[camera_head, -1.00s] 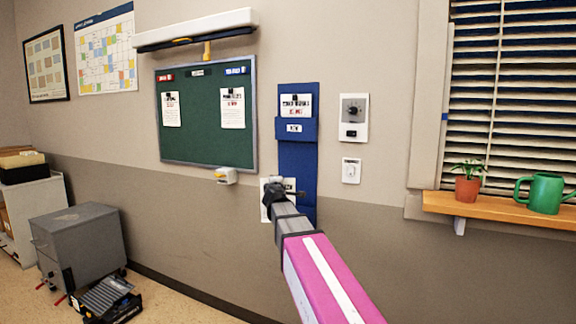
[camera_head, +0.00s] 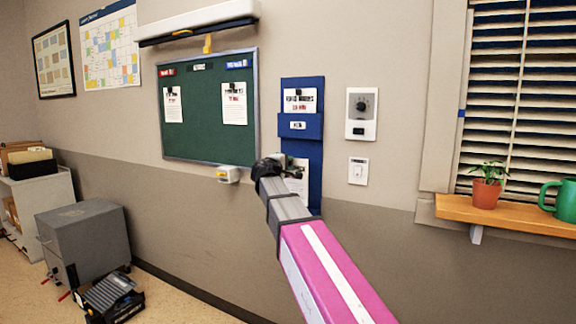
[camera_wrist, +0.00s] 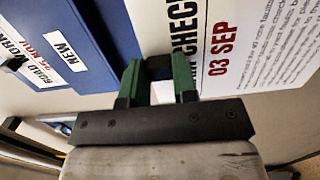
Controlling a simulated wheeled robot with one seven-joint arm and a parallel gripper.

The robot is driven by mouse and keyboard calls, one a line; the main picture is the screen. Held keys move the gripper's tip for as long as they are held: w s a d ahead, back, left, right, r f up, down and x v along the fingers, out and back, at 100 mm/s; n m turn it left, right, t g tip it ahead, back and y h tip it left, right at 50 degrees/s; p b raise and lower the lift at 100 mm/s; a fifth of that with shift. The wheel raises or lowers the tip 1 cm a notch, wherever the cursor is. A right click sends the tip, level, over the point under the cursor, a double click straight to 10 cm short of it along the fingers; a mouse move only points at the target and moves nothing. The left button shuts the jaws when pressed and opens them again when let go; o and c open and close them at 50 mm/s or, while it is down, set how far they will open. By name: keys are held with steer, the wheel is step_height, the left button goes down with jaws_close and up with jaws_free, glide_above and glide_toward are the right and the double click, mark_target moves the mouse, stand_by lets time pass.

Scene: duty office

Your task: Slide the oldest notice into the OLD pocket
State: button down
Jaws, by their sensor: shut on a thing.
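My gripper (camera_head: 270,166) is shut on a white notice (camera_head: 298,184) by a dark clip at its edge. In the wrist view, the green fingers (camera_wrist: 158,70) grip this clip. The held notice (camera_wrist: 262,40) reads "CHECK" and "03 SEP" in red there. It hangs in front of the lower part of the blue wall rack (camera_head: 315,158); whether it touches the rack cannot be told. The rack's upper pocket is labelled NEW (camera_wrist: 62,50) and holds another notice (camera_head: 300,101). The lower pocket and any OLD label are hidden behind my gripper and the notice.
A green board (camera_head: 205,135) left of the rack carries two notices (camera_head: 172,104) (camera_head: 233,103). A small white and yellow box (camera_head: 228,174) sits below it. A thermostat (camera_head: 361,113) and switch (camera_head: 358,171) are right of the rack. A shelf (camera_head: 505,214) holds a plant and mug.

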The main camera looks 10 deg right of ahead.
steer(key=shift+x, duration=3.55)
steer(key=shift+a, duration=0.25)
steer(key=shift+f, duration=0.1)
steer(key=shift+w+f, duration=0.1)
steer(key=shift+f, duration=5.4)
steer(key=c, duration=0.8)
jaws_free()
steer(key=shift+a, duration=0.1)
